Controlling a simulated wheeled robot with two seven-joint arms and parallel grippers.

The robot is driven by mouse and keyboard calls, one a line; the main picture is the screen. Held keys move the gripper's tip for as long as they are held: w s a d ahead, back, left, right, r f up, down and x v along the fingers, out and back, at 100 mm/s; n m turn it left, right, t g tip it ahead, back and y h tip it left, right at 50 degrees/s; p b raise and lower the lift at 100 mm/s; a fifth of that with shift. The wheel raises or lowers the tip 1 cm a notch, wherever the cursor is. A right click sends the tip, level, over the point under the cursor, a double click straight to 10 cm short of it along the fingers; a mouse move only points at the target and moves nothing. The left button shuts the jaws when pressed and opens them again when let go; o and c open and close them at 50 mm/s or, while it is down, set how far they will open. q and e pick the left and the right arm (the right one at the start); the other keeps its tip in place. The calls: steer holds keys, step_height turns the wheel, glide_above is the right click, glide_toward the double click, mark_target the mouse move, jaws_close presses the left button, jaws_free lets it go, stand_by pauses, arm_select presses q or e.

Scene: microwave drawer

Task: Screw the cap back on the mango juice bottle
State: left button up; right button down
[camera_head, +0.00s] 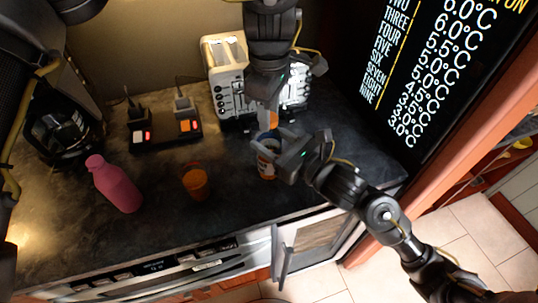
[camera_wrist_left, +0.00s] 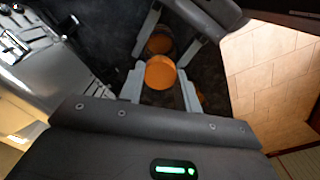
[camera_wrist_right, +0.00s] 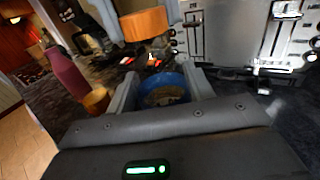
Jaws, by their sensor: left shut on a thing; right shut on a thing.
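The orange cap (camera_head: 273,117) is held between the fingers of my left gripper (camera_head: 270,110). It also shows between the fingers in the left wrist view (camera_wrist_left: 160,72) and at the top of the right wrist view (camera_wrist_right: 145,23). My right gripper (camera_head: 277,143) is shut around the upper part of the mango juice bottle (camera_head: 266,167), which stands on the dark counter. The bottle's open mouth has a blue rim, seen in the right wrist view (camera_wrist_right: 165,90). The cap is above the mouth, apart from it. The right fingers hide part of the bottle.
A pink bottle (camera_head: 115,185) and an orange cup (camera_head: 195,182) stand to the left on the counter (camera_head: 150,225). A power strip (camera_head: 165,132) and a white toaster (camera_head: 226,75) are behind. A black appliance (camera_head: 60,128) stands at far left. The counter's front edge is close.

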arm_select(q)
steer(key=o, duration=1.1)
steer(key=shift+c, duration=0.2)
steer(key=shift+r, duration=0.1)
steer(key=shift+r, duration=2.2)
steer(key=shift+r, duration=0.1)
steer(key=shift+c, duration=0.4)
